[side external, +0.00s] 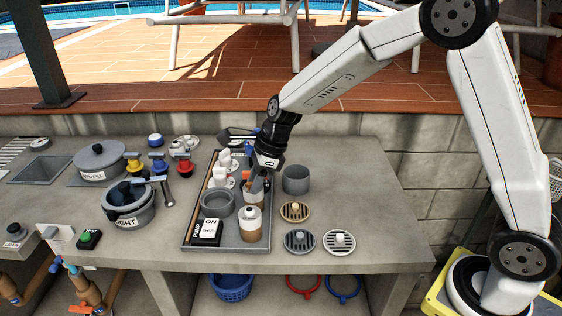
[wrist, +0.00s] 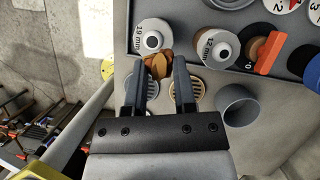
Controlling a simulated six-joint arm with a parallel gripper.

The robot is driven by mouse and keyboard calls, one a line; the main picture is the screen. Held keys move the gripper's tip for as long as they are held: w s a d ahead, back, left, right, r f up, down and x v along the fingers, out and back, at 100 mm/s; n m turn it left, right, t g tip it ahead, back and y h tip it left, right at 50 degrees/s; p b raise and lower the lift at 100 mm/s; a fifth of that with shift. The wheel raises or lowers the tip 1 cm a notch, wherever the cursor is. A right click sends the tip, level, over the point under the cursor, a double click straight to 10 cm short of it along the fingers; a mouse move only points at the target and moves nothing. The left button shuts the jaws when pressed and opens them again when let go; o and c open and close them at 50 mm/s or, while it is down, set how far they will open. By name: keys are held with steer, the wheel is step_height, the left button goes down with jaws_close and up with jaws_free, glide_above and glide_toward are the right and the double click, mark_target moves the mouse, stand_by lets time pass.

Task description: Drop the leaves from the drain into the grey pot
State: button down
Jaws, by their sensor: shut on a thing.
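My gripper (wrist: 158,62) is shut on a small bunch of brown leaves (wrist: 157,66), which shows between the two fingertips in the wrist view. In the side view my gripper (side external: 257,186) hangs over the right part of the grey tray, near the jars; I cannot make out the leaves there. The grey pot (side external: 296,179) is an open cylinder standing on the counter just right of my gripper. It also shows in the wrist view (wrist: 238,105), to the right of the fingers. Round drain grates (side external: 295,211) lie in front of the pot, and two show partly behind the fingers in the wrist view.
The grey tray (side external: 228,247) holds jars (side external: 251,226), a grey bowl (side external: 217,204) and an ON/OFF switch (side external: 207,231). A pot marked LIGHT (side external: 128,206) and coloured valves stand to its left. The counter right of the pot is clear.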

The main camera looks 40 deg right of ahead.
steer(key=w+d+f+m+t+h, duration=0.1)
steer(key=w+d+m, duration=0.1)
steer(key=d, duration=0.8)
steer(key=w+d+f+m+t+h, duration=0.2)
steer(key=d+m, duration=0.1)
steer(key=d, duration=0.6)
steer(key=shift+w+d+m+h, duration=0.2)
steer(key=shift+d+m+h, duration=0.1)
steer(key=shift+d, duration=0.1)
steer(key=shift+f, duration=0.15)
steer(key=shift+f, duration=1.7)
steer(key=shift+f, duration=0.4)
stand_by(0.4)
steer(key=shift+c, duration=1.7)
jaws_free()
steer(key=shift+r, duration=0.15)
